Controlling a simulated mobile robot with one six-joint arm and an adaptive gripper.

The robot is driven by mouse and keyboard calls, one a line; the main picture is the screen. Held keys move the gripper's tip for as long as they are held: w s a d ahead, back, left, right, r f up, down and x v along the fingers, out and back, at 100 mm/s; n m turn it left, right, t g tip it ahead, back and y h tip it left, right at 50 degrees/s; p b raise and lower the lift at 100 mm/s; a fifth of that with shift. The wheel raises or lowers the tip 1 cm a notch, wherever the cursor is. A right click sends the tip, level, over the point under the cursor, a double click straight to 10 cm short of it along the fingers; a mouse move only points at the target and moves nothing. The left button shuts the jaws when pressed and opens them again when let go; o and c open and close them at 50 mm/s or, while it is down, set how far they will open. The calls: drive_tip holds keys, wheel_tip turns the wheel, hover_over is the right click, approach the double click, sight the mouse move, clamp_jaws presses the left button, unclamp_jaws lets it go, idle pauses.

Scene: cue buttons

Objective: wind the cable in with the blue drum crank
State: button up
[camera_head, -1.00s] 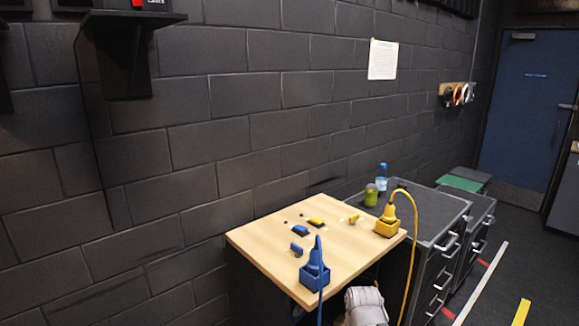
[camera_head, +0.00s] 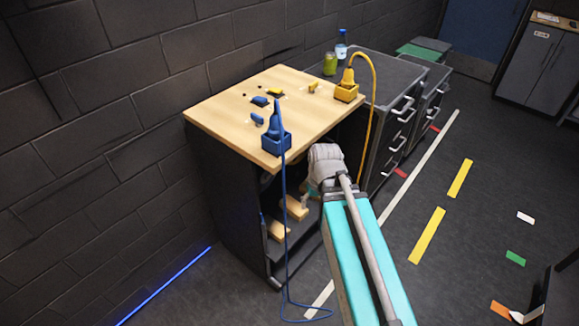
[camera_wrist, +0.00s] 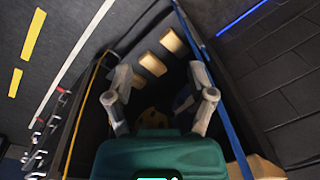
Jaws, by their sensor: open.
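A blue cable (camera_head: 286,235) runs from a blue plug in a blue box (camera_head: 277,142) at the table's front edge down to the floor, where it lies in a loose curve. In the wrist view, a dark blue rounded shape (camera_wrist: 183,100) and a yellow, dark-spotted round shape (camera_wrist: 151,113) show dimly between my fingers. I cannot tell whether the blue one is the drum, and no crank is clear. My gripper (camera_wrist: 160,78) is open and empty, pointing into the table's dark underside. It is partly hidden by my wrist in the head view.
The wooden tabletop (camera_head: 225,112) also bears a yellow box (camera_head: 347,92) with a yellow cable, and small blue and yellow parts. Wooden blocks (camera_head: 278,230) sit in the open space below. Drawer cabinets (camera_head: 378,75) stand right of the table.

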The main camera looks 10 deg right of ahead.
drive_tip(key=w+f+t+y+b, duration=0.1)
drive_tip(key=w+f+y+b, duration=0.2)
drive_tip(key=w+f+b, duration=0.4)
drive_tip(key=n+t+y+b, duration=0.1)
drive_tip(key=t+y+b, duration=0.7)
drive_tip(key=b, duration=1.3)
approach(292, 170)
drive_tip(key=d+g+y, duration=0.1)
drive_tip(key=d, duration=0.2)
drive_tip(key=shift+d+f, duration=0.1)
drive_tip(key=shift+d, duration=0.25)
drive_tip(key=shift+w+a, duration=0.1)
drive_tip(key=shift+a, duration=0.05)
drive_tip(key=b+x, duration=0.3)
drive_tip(key=x, duration=1)
drive_tip(key=shift+a+f, duration=0.2)
clamp_jaws()
